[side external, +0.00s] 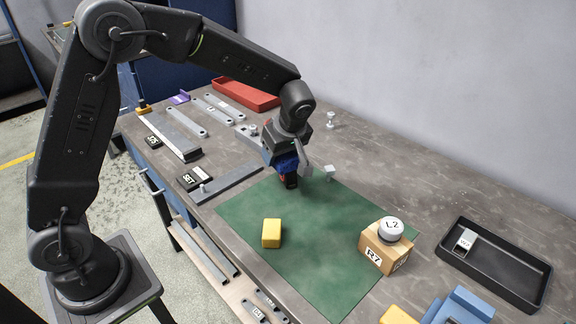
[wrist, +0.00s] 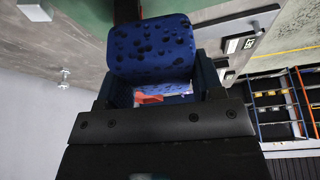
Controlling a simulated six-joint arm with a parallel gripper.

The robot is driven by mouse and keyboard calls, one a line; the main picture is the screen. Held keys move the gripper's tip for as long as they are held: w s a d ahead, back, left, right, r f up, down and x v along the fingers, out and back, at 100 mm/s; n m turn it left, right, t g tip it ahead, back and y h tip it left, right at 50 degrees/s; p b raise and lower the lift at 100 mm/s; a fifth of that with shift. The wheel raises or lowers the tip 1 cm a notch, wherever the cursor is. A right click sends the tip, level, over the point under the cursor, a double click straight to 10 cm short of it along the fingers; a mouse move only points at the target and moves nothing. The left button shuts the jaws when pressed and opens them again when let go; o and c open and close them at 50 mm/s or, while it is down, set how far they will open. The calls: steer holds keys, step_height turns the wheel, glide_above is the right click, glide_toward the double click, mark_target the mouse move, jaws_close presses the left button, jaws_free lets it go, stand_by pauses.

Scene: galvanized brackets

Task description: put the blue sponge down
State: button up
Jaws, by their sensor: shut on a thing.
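The blue sponge (wrist: 150,48), with dark spots, is held in my gripper (wrist: 160,85) in the wrist view. In the side external view the sponge (side external: 285,162) shows as a small blue patch between the jaws, mostly hidden by them. My gripper (side external: 288,176) points down at the far left part of the green mat (side external: 320,235). I cannot tell whether the sponge or the jaw tips touch the mat.
A small pale block (side external: 329,172) stands close right of my gripper. A yellow block (side external: 271,233) and a cardboard box (side external: 372,252) topped by a white round piece (side external: 391,229) stand on the mat, with free room between. A black tray (side external: 540,292) is at right; metal bars (side external: 187,124) lie left.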

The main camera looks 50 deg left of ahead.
steer(key=s+a+n, duration=0.1)
steer(key=s+a, duration=0.3)
steer(key=a, duration=0.6)
steer(key=s+a, duration=0.4)
steer(key=a, duration=0.5)
steer(key=s+a+n, duration=0.1)
steer(key=s+a, duration=0.4)
steer(key=a, duration=0.5)
glide_above(221, 159)
steer(key=d, duration=0.1)
steer(key=shift+g, duration=0.4)
steer(key=f, duration=0.6)
steer(key=shift+d+f, duration=0.2)
steer(key=shift+f, duration=2.15)
steer(key=shift+f, duration=0.1)
steer(key=o, duration=0.9)
